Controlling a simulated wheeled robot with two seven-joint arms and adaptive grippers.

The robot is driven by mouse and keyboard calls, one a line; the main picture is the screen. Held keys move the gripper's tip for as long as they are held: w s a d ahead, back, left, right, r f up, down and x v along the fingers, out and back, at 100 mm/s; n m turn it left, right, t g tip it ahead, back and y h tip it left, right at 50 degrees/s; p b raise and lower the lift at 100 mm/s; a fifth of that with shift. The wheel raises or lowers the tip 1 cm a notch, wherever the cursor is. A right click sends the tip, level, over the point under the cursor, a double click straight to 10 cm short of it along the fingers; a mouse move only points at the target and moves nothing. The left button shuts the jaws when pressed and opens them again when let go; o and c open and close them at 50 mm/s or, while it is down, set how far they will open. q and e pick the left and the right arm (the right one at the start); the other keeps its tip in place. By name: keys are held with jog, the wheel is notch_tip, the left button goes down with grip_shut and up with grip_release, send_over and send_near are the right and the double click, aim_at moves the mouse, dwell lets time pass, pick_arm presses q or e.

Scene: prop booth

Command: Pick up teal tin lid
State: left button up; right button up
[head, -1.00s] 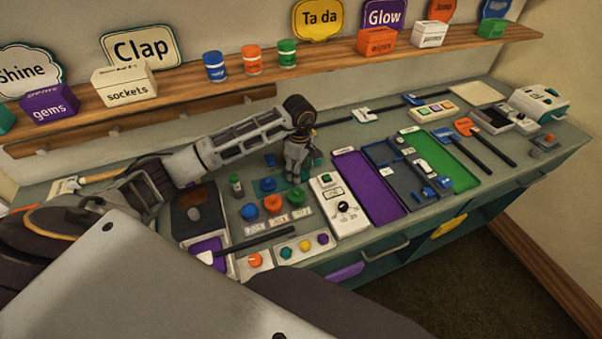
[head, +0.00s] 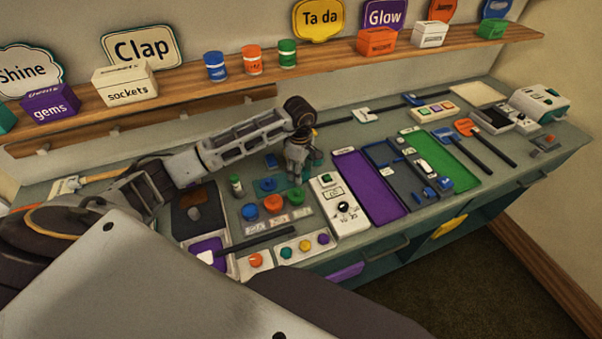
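My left gripper (head: 296,177) points down at the workbench, in the middle of the head view. A teal piece (head: 317,158) shows partly behind and to the right of it; it may be the teal tin lid, but the gripper hides much of it. The fingers are small and dark here, so I cannot tell if they are open or shut, or if they touch anything. My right gripper is not in view.
Blue, orange and green knobs (head: 272,203) stand in front of the gripper, with a white dial box (head: 338,205) to their right. Purple (head: 367,188) and green (head: 447,160) trays lie right. A wooden shelf (head: 190,78) runs behind.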

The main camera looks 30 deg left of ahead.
pick_arm(q)
jog(key=shift+r, duration=0.85)
notch_tip(320, 180, up, 7)
jog(key=shift+r+b, duration=0.1)
jog(key=shift+b, duration=0.5)
jog(key=shift+r, duration=0.5)
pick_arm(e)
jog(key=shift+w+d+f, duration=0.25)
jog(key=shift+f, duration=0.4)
pick_arm(q)
jog(key=shift+w, duration=0.1)
